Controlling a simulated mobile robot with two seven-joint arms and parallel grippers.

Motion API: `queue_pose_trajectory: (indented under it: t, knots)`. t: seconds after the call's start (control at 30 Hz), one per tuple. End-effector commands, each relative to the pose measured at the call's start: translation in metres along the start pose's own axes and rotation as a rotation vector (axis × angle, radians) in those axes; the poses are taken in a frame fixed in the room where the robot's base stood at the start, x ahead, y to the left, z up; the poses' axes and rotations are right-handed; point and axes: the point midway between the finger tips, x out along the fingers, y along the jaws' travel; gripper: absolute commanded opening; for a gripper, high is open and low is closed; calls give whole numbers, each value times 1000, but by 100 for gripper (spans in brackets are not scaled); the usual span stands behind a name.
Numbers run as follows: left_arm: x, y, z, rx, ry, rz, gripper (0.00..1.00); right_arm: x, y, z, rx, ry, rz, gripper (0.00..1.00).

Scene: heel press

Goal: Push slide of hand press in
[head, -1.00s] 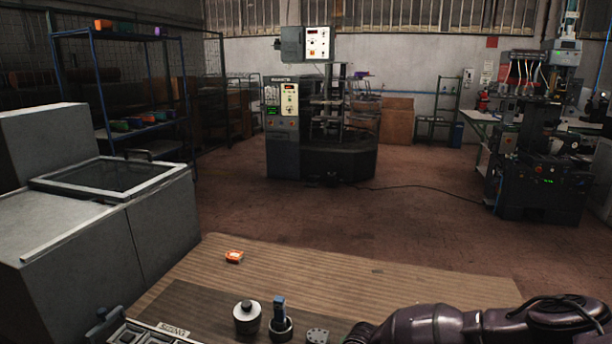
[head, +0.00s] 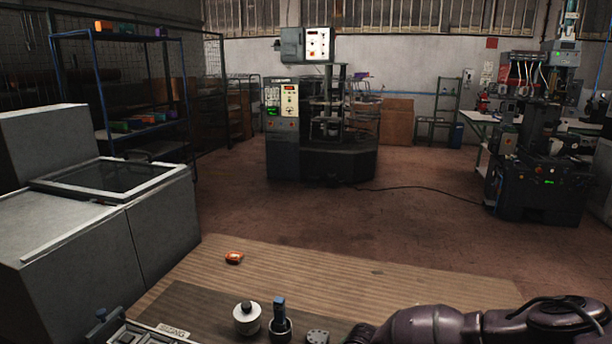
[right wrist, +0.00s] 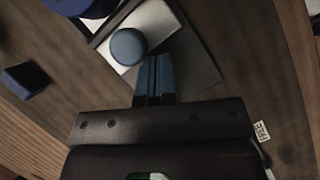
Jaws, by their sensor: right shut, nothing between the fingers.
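In the right wrist view, my right gripper (right wrist: 155,75) is shut and empty, with its two blue fingers together. Its tips are just beside a round blue-grey knob (right wrist: 127,46) on a light metal plate (right wrist: 159,22); I cannot tell whether they touch. This plate and knob look like the hand press slide. A dark blue rounded part (right wrist: 82,6) is at the top edge, mostly cut off. In the head view, only my right arm shows at lower right; its gripper is out of frame. My left gripper is in neither view.
A dark blue block (right wrist: 26,78) is at left in the wrist view.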

Motion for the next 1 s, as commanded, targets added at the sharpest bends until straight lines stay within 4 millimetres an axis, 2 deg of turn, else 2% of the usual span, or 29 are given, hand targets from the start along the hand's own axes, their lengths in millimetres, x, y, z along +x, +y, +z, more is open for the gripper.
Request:
queue_pose_trajectory:
  t: [1.0]
  knots:
    - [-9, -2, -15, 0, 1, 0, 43, 10, 13, 22, 1, -1, -1, 0]
